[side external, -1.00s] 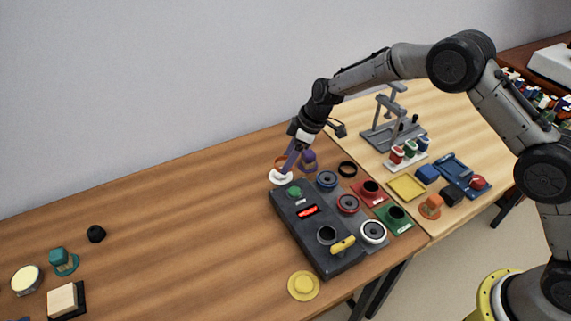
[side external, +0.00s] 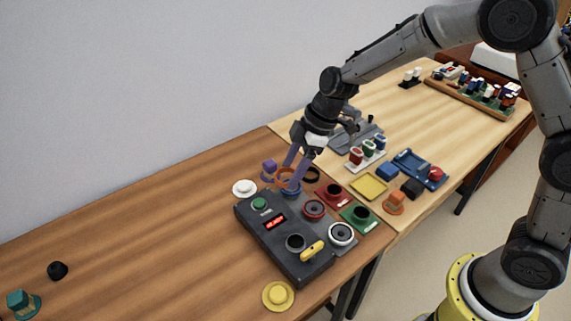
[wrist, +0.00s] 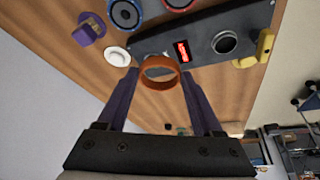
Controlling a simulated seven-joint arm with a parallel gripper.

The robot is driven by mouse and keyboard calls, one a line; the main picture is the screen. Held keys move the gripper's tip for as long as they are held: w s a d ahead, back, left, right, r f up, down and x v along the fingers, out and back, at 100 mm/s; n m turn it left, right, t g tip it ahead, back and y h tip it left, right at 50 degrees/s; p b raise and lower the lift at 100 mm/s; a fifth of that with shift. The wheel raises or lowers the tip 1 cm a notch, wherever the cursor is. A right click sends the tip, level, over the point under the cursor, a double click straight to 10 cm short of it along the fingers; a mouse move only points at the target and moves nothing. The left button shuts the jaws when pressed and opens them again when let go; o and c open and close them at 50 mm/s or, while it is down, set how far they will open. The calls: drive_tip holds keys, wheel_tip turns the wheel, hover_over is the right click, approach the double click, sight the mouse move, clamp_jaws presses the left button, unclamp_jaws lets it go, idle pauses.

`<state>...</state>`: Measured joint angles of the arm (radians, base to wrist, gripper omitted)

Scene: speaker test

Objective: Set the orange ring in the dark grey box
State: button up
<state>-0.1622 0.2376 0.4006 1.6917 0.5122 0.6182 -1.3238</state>
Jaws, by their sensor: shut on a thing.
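The orange ring (side external: 284,172) is between my fingers; it also shows in the wrist view (wrist: 160,84). My gripper (side external: 288,175) is shut on it, with a finger at either side (wrist: 160,82). The ring is held up near the back corner of the dark grey box (side external: 262,235), close to the blue-rimmed speaker in the picture. The box carries a green button, a red lit display, a round dark socket (side external: 295,242) and a yellow handle (side external: 312,251). Its dark top also shows in the wrist view (wrist: 205,27).
A white disc (side external: 244,187) and a purple piece (side external: 268,169) stand behind the box. A blue-rimmed speaker (side external: 291,189), a red one (side external: 314,209) and a white one (side external: 341,233) line its right side. A yellow disc (side external: 278,295) lies in front. The wooden table at left is mostly clear.

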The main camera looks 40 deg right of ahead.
drive_tip(key=s+a+f+n+g, duration=0.25)
drive_tip(key=s+a+n, duration=0.25)
drive_tip(key=s+n, duration=0.3)
drive_tip(key=shift+m+g+y, duration=0.25)
drive_tip(key=shift+m+y, duration=0.15)
drive_tip(key=shift+s+f, duration=0.2)
drive_tip(key=shift+f, duration=0.85)
drive_tip(key=shift+s+f, duration=0.25)
drive_tip(key=shift+f, duration=0.75)
drive_tip(key=shift+s+f, duration=0.2)
drive_tip(key=shift+f, duration=0.85)
drive_tip(key=shift+f, duration=0.25)
drive_tip(key=o, duration=1.3)
drive_tip(key=shift+s, duration=0.1)
drive_tip(key=shift+r, duration=3.75)
